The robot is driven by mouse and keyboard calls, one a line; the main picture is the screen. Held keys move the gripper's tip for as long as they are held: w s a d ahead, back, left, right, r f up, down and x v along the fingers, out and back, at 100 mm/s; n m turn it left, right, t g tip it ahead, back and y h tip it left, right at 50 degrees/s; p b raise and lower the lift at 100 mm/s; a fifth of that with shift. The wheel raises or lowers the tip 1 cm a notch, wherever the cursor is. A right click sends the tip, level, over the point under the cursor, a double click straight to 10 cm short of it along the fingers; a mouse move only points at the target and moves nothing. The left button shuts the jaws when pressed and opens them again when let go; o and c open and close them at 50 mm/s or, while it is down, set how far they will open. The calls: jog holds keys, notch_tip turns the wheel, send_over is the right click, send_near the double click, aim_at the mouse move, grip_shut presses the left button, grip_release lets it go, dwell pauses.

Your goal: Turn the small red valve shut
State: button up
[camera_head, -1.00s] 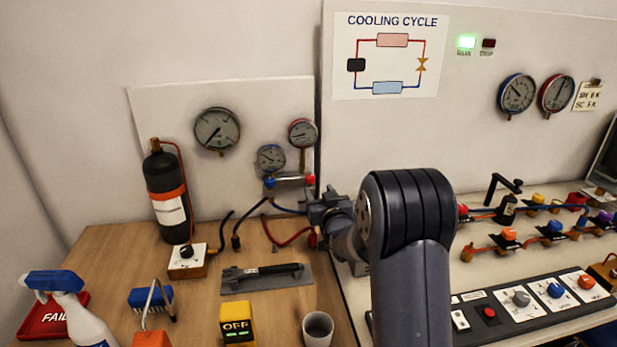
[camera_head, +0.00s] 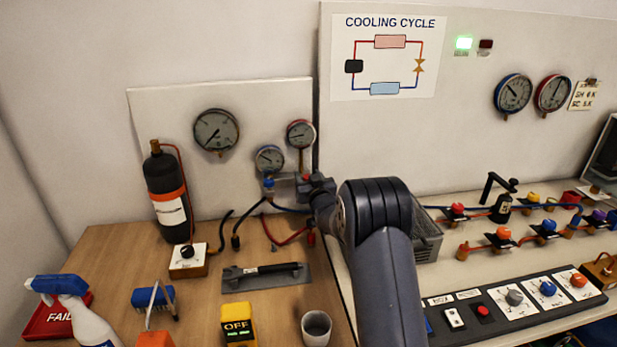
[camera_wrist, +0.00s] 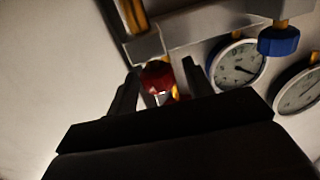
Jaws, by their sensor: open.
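The small red valve (camera_wrist: 157,77) is the round red knob on the right side of the gauge manifold. In the wrist view it shows between the two open fingers of my gripper (camera_wrist: 158,85); I cannot tell whether they touch it. In the head view my gripper (camera_head: 312,187) is at the right end of the manifold and mostly hides the red valve. The blue valve (camera_head: 268,184) is at the manifold's left end and also shows in the wrist view (camera_wrist: 278,40).
Two small gauges (camera_head: 270,159) sit just above the manifold. Blue and red hoses (camera_head: 290,237) hang below it. A grey basket (camera_head: 428,240) stands right of my arm.

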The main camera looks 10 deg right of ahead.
jog(key=c, duration=0.9)
jog(key=shift+c, duration=0.2)
jog(key=shift+f+m+h+b, duration=0.15)
jog(key=shift+m+h+b, duration=0.2)
jog(key=shift+b, duration=0.8)
jog(key=shift+m+h+b, duration=0.25)
jog(key=shift+h+b, duration=0.5)
jog(key=shift+b, duration=0.3)
jog(key=shift+r+m+h+b, duration=0.35)
jog(key=shift+m+h+b, duration=0.15)
jog(key=shift+m+h, duration=0.3)
jog(key=shift+h, duration=0.6)
jog(key=o, duration=0.9)
jog(key=shift+f, duration=0.15)
